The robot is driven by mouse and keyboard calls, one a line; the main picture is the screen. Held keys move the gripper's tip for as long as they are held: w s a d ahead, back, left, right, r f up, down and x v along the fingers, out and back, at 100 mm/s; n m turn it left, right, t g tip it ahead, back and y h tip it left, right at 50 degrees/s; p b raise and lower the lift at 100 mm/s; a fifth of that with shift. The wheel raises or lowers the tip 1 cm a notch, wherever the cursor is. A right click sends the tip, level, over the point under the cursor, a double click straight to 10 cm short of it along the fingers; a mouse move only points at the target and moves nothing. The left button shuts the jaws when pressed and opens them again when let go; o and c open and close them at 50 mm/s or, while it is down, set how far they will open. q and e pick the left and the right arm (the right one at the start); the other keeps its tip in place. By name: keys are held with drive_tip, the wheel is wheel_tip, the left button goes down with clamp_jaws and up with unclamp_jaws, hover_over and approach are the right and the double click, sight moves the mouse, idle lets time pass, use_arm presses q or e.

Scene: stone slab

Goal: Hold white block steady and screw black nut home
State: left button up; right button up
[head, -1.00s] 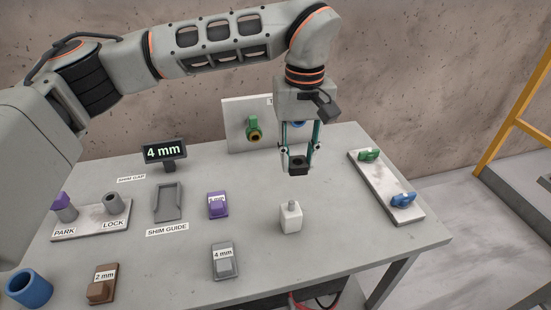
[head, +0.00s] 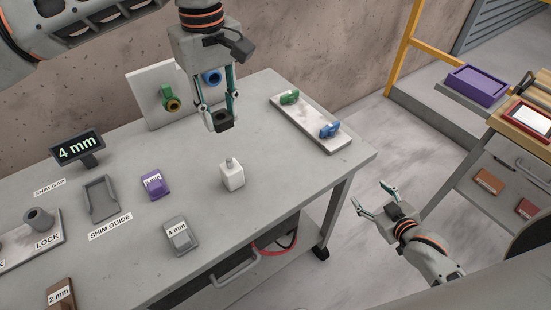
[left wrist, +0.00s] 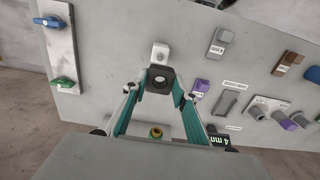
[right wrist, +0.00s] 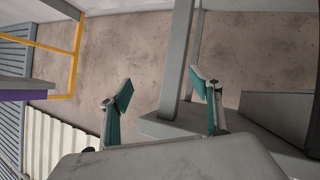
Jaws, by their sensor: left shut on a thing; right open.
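The white block (head: 232,177) stands upright on the grey table, with a short grey stud on top. It also shows in the left wrist view (left wrist: 160,53). My left gripper (head: 219,120) is shut on the black nut (head: 222,121), a dark square piece with a round hole, and holds it in the air above and behind the block, apart from it. The nut also shows between the fingers in the left wrist view (left wrist: 160,80). My right gripper (head: 372,200) is open and empty, off the table's right side, well away from the block.
A pale board with a green handle (head: 289,97) and a blue handle (head: 329,129) lies at the table's right end. A 4 mm block (head: 180,236), a purple block (head: 154,185) and the shim guide (head: 101,199) stand left of the white block. An upright panel (head: 149,95) stands behind.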

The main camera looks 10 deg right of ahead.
sight(233, 166)
drive_tip(key=w+d+r+t+h, duration=0.2)
drive_tip(key=w+d+r, duration=0.4)
drive_tip(key=d+r, duration=0.35)
drive_tip(key=w+d+r+n+t, duration=0.25)
drive_tip(key=w+r+n, duration=0.2)
drive_tip(key=r, duration=0.75)
drive_tip(key=w+a+r+n+t+y, duration=0.2)
drive_tip(key=w+a+r+n+y, duration=0.1)
drive_tip(key=a+r+n, duration=0.25)
drive_tip(key=s+a+r+n+g+y, duration=0.25)
drive_tip(key=a+n+y, duration=0.45)
drive_tip(key=a+n, duration=0.4)
drive_tip(key=s+a+r+n+g+y, duration=0.1)
drive_tip(key=a+r+n+g+y, duration=0.15)
drive_tip(key=a+n+y, duration=0.6)
drive_tip(key=s+a+f+n+g+h, duration=0.1)
drive_tip(key=s+a+f+n+g, duration=0.35)
drive_tip(key=a+n, duration=0.35)
drive_tip(key=s+a+f+n+g+h, duration=0.2)
drive_tip(key=s+a+f+n+g, duration=0.15)
drive_tip(key=a+f+n, duration=0.35)
drive_tip(key=shift+n, duration=0.45)
drive_tip(key=x, duration=0.8)
drive_tip(key=r+x, duration=0.1)
drive_tip(key=x, duration=0.3)
drive_tip(key=shift+s+a, duration=0.2)
drive_tip(key=shift+a, duration=0.35)
